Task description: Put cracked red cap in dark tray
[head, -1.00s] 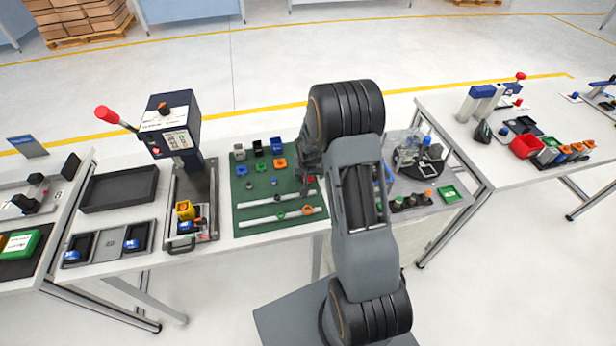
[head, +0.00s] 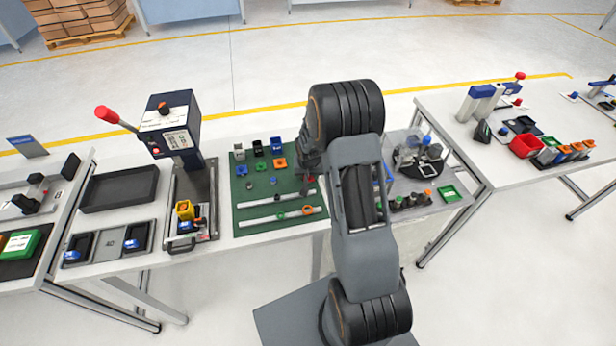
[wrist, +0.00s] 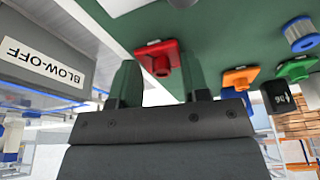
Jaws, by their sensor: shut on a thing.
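The red cap (wrist: 160,62) shows in the wrist view between the fingertips of my gripper (wrist: 155,72). It has a square flange and a round middle. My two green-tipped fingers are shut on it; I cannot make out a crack. In the head view my gripper (head: 308,182) is over the right part of the green mat (head: 245,214), and the cap is too small and covered to tell clearly. A large, empty dark tray (head: 118,207) lies at the left of the table, well apart from my gripper.
Several coloured caps and small parts lie on the green mat. A lever press (head: 172,130) with a red-knobbed handle stands between the mat and the dark tray. A grey holder (head: 111,243) with blue parts lies in front of the tray. A box marked BLOW-OFF (wrist: 45,55) is near my gripper.

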